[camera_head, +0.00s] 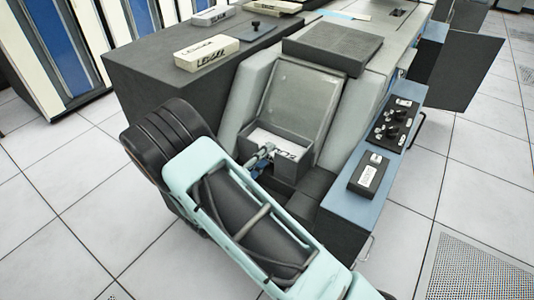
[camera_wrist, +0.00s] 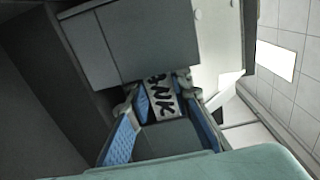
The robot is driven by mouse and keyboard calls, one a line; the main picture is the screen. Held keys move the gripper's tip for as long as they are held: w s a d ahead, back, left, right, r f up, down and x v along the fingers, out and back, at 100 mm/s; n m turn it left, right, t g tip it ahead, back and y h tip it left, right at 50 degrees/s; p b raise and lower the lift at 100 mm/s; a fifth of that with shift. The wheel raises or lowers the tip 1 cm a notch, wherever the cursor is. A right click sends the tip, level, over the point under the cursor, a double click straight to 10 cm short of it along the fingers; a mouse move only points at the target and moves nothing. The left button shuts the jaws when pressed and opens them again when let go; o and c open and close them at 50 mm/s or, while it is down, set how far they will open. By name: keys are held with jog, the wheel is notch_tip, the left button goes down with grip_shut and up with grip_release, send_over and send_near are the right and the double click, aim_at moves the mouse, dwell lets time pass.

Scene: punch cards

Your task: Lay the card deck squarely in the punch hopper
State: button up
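A white card deck with dark lettering (camera_head: 280,148) lies inside the grey punch hopper (camera_head: 293,172) at the middle of the head view, low within its walls. Whether it sits square cannot be told, as my gripper hides its left part. My gripper (camera_head: 265,155) reaches in over the hopper beside the deck's lettering. In the wrist view the deck's lettered face (camera_wrist: 162,97) shows between my two blue-padded fingers (camera_wrist: 165,100). The fingers stand apart, with a dark gap between the deck and the right finger.
A slanted grey plate (camera_head: 305,95) rises behind the hopper. A blue-grey console (camera_head: 352,205) with a knobbed panel (camera_head: 394,122) and a small dark labelled box (camera_head: 369,174) is at right. A lettered deck (camera_head: 207,53) lies on the dark cabinet (camera_head: 160,85) at left, with others behind.

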jog(key=o, duration=0.5)
jog(key=shift+r, duration=0.1)
jog(key=v, duration=1.2)
